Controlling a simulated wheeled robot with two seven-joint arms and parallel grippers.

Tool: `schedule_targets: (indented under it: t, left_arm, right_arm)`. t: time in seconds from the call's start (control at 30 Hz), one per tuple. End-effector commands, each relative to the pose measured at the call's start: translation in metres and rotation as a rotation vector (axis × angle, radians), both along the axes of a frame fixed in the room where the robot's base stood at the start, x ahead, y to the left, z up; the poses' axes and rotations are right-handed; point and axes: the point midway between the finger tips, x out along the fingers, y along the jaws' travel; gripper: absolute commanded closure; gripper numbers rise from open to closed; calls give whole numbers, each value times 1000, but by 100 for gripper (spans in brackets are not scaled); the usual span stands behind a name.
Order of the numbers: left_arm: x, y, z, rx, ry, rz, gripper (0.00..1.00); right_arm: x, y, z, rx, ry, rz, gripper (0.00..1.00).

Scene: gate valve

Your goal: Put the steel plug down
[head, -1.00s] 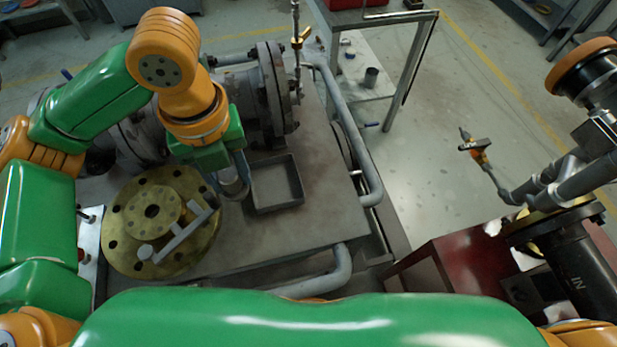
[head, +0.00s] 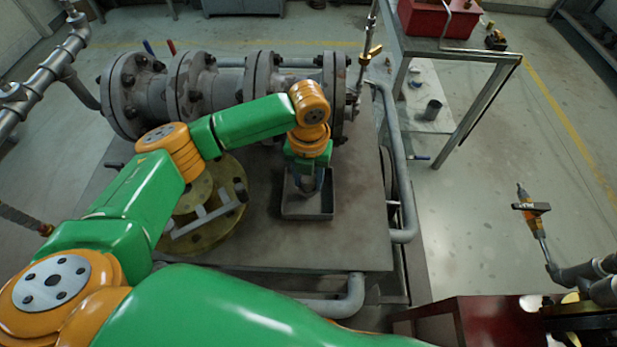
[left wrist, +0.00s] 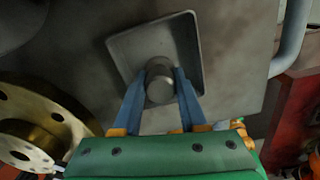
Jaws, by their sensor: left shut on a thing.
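The steel plug (left wrist: 160,82) is a grey cylinder. In the left wrist view it sits between the two blue fingers of my left gripper (left wrist: 160,77), which is shut on it. The square grey tray (head: 308,213) lies on the bench, and my left gripper (head: 307,183) is over it in the head view. The left wrist view shows the tray (left wrist: 190,52) behind the plug. I cannot tell whether the plug touches the tray floor. In the head view the plug is mostly hidden by the gripper. My right gripper is not in view.
A brass flange (head: 232,212) with a grey handled tool (head: 205,218) stands left of the tray. Flanged valve pipework (head: 190,85) runs along the back of the bench. A grey pipe (head: 397,150) bounds the right side. Bare bench (head: 350,235) lies right and front of the tray.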

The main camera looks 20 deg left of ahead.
Motion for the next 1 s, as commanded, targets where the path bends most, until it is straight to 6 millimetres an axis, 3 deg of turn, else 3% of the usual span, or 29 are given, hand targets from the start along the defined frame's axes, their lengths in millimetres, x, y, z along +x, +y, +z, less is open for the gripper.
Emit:
schedule_targets:
  t: [0.4,0.43,0.5,0.53,0.83,1.0]
  left_arm:
    - [0,0,-10,-1,-1,0,100]
    - [0,0,-10,-1,-1,0,51]
    - [0,0,-9,-1,-1,0,32]
    - [0,0,-9,-1,-1,0,29]
    - [0,0,-6,-1,-2,0,29]
    - [1,-1,29,-3,-7,-1,29]
  right_arm:
    - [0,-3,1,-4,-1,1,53]
    - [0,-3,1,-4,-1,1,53]
    - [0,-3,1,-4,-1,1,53]
    - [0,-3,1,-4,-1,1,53]
    - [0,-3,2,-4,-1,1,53]
    - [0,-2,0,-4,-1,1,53]
